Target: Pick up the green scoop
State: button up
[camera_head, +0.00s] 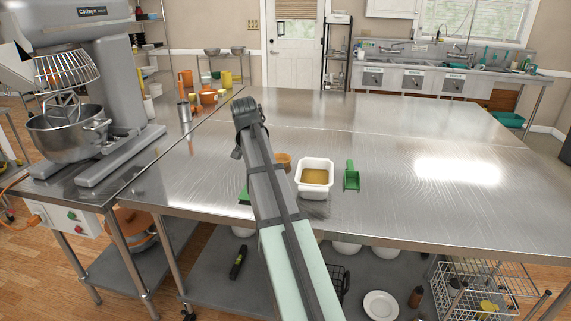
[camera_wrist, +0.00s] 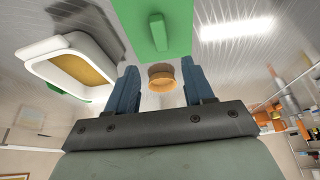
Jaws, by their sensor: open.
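The green scoop (camera_head: 351,177) lies on the steel table in the head view, just right of a white container (camera_head: 314,190) with yellow-brown contents. In the wrist view a narrow green strip, probably the scoop (camera_wrist: 48,91), shows past the edge of the white container (camera_wrist: 70,98). My gripper (camera_wrist: 160,68) is open in the wrist view, with two blue fingers apart and nothing visibly held between them. A small orange-brown bowl (camera_wrist: 161,78) appears between the fingers, beyond them. In the head view my arm hides the fingers.
A stand mixer (camera_head: 101,78) stands left. Orange and yellow containers (camera_head: 208,97) stand at the back left. The table's right side is clear.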

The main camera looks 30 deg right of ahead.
jog(key=shift+o, duration=0.6)
send_near(351, 168)
jog(key=shift+n, duration=0.5)
jog(key=x, duration=0.4)
jog(key=shift+s+d+f, duration=0.2)
jog(key=shift+s+f, duration=0.05)
jog(key=shift+f, duration=0.05)
jog(key=shift+w+x, duration=0.15)
jog(key=shift+x, duration=1.2)
jog(key=shift+w+x, duration=0.2)
jog(key=shift+x, duration=1.1)
jog(key=shift+r, duration=0.1)
